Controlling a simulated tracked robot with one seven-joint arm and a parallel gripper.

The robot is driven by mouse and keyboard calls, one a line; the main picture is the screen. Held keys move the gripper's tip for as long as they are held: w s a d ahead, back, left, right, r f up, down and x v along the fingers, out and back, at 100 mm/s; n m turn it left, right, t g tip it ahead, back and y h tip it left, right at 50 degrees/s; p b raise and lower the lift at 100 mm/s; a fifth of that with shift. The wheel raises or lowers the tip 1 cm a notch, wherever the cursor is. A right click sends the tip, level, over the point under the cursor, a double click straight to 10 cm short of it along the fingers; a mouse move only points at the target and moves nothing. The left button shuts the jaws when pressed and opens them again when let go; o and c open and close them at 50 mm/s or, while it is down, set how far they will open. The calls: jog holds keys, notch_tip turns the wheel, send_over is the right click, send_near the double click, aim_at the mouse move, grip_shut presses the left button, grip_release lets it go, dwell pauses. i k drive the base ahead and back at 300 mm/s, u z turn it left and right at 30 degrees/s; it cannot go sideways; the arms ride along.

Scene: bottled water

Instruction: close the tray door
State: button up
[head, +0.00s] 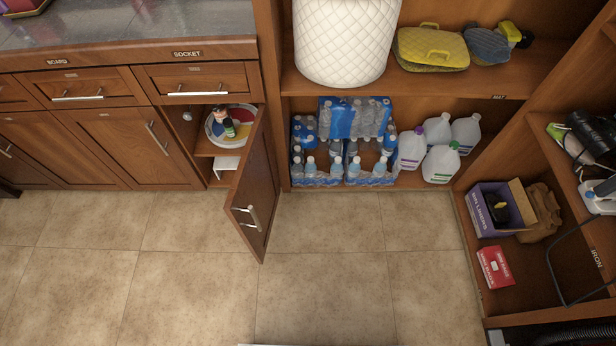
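One cabinet door (255,185) in the head view stands swung out from the lower cabinet under the "SOCKET" label. It is dark wood with a metal bar handle (246,216) near its free edge. Behind it, the open compartment shows a round multicoloured tray (230,108) on a shelf, with a small dark and green bottle (228,127) and another small item on it. A white object (227,163) sits lower in the compartment. The door hides part of the inside. My gripper is not in view.
Closed cabinet doors (120,145) and drawers (80,88) lie to the left. Water bottle packs (340,175) and jugs (440,163) stand on the low shelf right of the door. A side shelf holds boxes (494,268). The tiled floor (200,270) in front is clear.

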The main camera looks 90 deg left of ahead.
aim_at(252, 201)
jog(key=i, duration=0.95)
jog(key=u, duration=4.35)
jog(key=i, duration=1.1)
jog(key=z, duration=0.3)
